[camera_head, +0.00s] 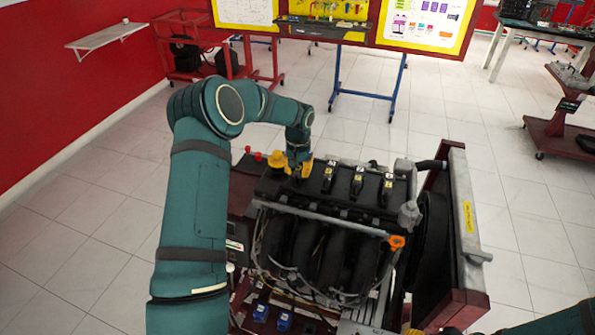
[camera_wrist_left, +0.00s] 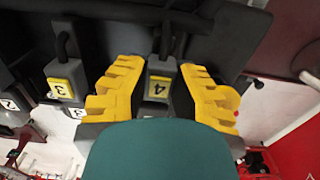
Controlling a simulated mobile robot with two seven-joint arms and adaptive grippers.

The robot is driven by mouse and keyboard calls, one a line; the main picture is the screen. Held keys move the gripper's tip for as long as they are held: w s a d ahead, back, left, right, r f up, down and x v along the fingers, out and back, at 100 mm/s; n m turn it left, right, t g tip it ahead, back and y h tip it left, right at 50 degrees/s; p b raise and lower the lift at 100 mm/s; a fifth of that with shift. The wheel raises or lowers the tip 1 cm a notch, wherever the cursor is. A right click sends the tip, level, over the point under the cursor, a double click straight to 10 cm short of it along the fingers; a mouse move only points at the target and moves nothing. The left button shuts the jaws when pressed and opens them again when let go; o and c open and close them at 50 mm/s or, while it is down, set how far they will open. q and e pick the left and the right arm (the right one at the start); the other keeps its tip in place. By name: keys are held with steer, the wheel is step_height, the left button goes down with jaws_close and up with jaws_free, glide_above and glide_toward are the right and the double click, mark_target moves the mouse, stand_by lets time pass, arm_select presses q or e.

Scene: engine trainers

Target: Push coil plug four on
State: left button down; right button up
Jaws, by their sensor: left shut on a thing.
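Coil plug four (camera_wrist_left: 159,88), dark with a yellow label reading 4, shows in the left wrist view between the yellow fingers of my left gripper (camera_wrist_left: 160,66). The gripper is shut on it. In the head view my left gripper (camera_head: 298,171) points down at the left end of the row of coils on the engine (camera_head: 325,240) and hides most of plug four. I cannot tell how far the plug is seated. Coil plug three (camera_wrist_left: 63,85), with its yellow label, is just left of the fingers in the wrist view. My right gripper is not in view.
In the head view the other coil plugs (camera_head: 357,183) stand in a row right of my left gripper. A yellow cap (camera_head: 276,160) is close on its left. The radiator frame (camera_head: 462,230) rises at the engine's right end.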

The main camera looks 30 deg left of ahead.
mark_target(300, 165)
arm_select(q)
steer(key=shift+w+a+f, duration=0.1)
steer(key=shift+w+a, duration=0.05)
steer(key=shift+w, duration=0.4)
steer(key=shift+w+a+f, duration=0.1)
steer(key=shift+w, duration=0.4)
steer(key=shift+s+r, duration=0.1)
steer(key=shift+r, duration=0.05)
steer(key=c, duration=0.7)
jaws_free()
steer(key=shift+c, duration=0.2)
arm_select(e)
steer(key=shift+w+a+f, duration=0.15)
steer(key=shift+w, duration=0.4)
arm_select(q)
step_height(300, 165, up, 12)
